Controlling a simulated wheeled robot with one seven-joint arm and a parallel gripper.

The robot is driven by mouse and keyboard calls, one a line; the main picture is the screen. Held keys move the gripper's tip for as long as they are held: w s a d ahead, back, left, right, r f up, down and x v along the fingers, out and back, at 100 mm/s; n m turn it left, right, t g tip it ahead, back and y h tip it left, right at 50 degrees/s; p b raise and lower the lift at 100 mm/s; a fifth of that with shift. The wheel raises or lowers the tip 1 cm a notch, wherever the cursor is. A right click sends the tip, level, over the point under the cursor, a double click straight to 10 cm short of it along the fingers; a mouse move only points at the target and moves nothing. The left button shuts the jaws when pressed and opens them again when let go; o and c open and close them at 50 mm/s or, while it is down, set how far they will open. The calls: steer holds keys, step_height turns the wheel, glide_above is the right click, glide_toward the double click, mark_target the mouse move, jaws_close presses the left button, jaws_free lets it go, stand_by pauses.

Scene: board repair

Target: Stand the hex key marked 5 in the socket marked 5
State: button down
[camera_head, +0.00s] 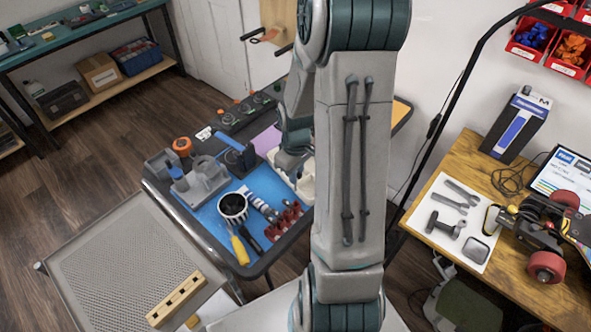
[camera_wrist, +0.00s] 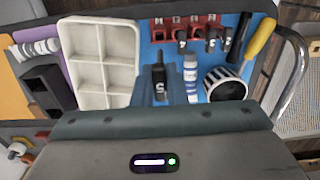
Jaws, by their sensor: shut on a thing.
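In the wrist view, my gripper (camera_wrist: 160,95) is shut on a black hex key (camera_wrist: 159,75) that bears a pale mark like a 5. The key is upright in the picture, between the fingers; its lower end is hidden. A red rack (camera_wrist: 159,32) with pale marks lies beyond it at the top; I cannot read which socket is marked 5. Several black pieces stand at the rack, one of them a dark key (camera_wrist: 181,41). In the head view, the red rack (camera_head: 284,218) is on the blue mat, and my gripper (camera_head: 291,158) is partly hidden by my arm.
A white divided tray (camera_wrist: 103,88) is left of the key in the wrist view. A striped cup (camera_wrist: 226,86) and a yellow screwdriver (camera_wrist: 260,38) are to the right. In the head view, grey fixtures (camera_head: 200,180) and a wooden block with holes (camera_head: 176,300) stand further left.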

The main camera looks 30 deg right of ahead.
mark_target(296, 191)
steer(key=shift+f+b, duration=2.3)
steer(key=shift+f, duration=1)
steer(key=shift+f+b, duration=0.35)
steer(key=shift+f+b, duration=0.4)
steer(key=shift+f, duration=0.05)
steer(key=shift+f, duration=0.15)
steer(key=shift+f+b, duration=0.7)
steer(key=shift+f, duration=0.05)
steer(key=shift+f, duration=0.1)
steer(key=shift+f+b, duration=0.25)
steer(key=shift+b, duration=0.1)
